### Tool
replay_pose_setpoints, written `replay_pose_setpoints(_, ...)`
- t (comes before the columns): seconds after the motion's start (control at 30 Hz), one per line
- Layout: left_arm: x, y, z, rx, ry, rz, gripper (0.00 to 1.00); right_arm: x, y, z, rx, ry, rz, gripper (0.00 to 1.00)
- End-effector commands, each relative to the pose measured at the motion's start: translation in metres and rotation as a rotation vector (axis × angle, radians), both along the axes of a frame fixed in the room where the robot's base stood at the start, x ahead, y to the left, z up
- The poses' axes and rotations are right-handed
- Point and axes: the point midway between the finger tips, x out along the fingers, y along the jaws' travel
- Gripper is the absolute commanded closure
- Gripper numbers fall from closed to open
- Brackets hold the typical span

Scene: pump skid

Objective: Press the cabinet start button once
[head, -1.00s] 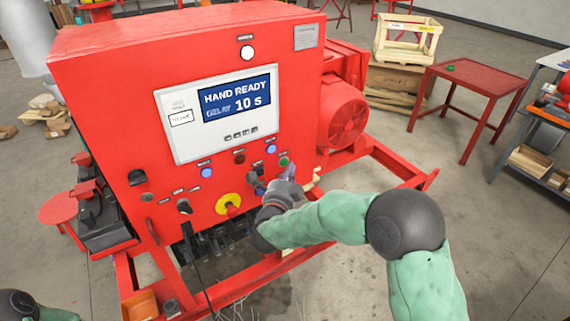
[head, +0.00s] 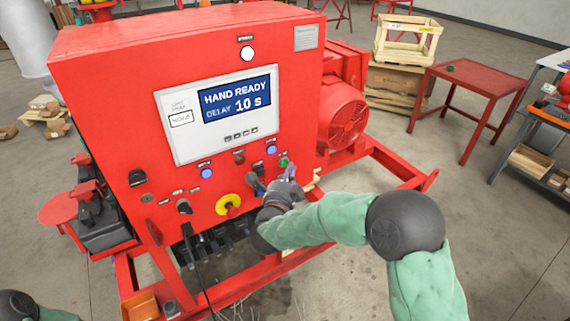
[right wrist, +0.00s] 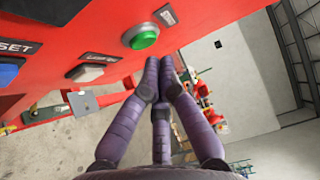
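The red cabinet (head: 110,120) carries a screen (head: 236,98) reading "HAND READY DELAY 10 s". The green button (head: 283,162) sits at the right end of the button row; in the right wrist view the green button (right wrist: 144,38) shows whole, in a metal ring. My right gripper (right wrist: 166,66) has its fingertips together, just below and right of the green button, with a small gap showing and nothing between them. In the head view my right gripper (head: 284,180) is just under the button. My left gripper is out of view; only a bit of my left arm shows at bottom left.
Other controls are close by: a blue button (head: 271,149), a dark red one (head: 239,159), another blue button (head: 206,172), a yellow-ringed red emergency stop (head: 229,206) and black knobs. A red motor (head: 346,122) stands right of the cabinet.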

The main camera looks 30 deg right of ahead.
Motion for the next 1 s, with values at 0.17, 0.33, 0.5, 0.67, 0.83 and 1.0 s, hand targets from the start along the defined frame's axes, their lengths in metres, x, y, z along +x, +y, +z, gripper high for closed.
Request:
replay_pose_setpoints(0.17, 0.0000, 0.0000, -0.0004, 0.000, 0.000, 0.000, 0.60, 0.0003, 0.0000, -0.0001, 0.000, 0.000, 0.000, 1.00)
replay_pose_setpoints(0.33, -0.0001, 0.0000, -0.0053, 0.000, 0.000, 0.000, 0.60, 0.0040, 0.0004, -0.0012, 0.001, -0.001, 0.000, 1.00)
replay_pose_setpoints(0.5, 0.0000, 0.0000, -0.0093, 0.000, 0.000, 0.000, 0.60, 0.0084, 0.0009, -0.0008, 0.001, 0.001, 0.000, 1.00)
replay_pose_setpoints(0.67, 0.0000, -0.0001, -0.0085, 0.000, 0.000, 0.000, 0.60, 0.0084, 0.0008, 0.0003, 0.000, 0.000, 0.000, 1.00)
replay_pose_setpoints(0.83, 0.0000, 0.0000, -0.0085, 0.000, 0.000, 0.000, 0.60, 0.0085, 0.0008, 0.0003, 0.000, 0.000, 0.000, 1.00)
replay_pose_setpoints(1.0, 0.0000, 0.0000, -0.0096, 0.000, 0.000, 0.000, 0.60, 0.0097, 0.0008, 0.0001, 0.000, 0.000, 0.000, 1.00)
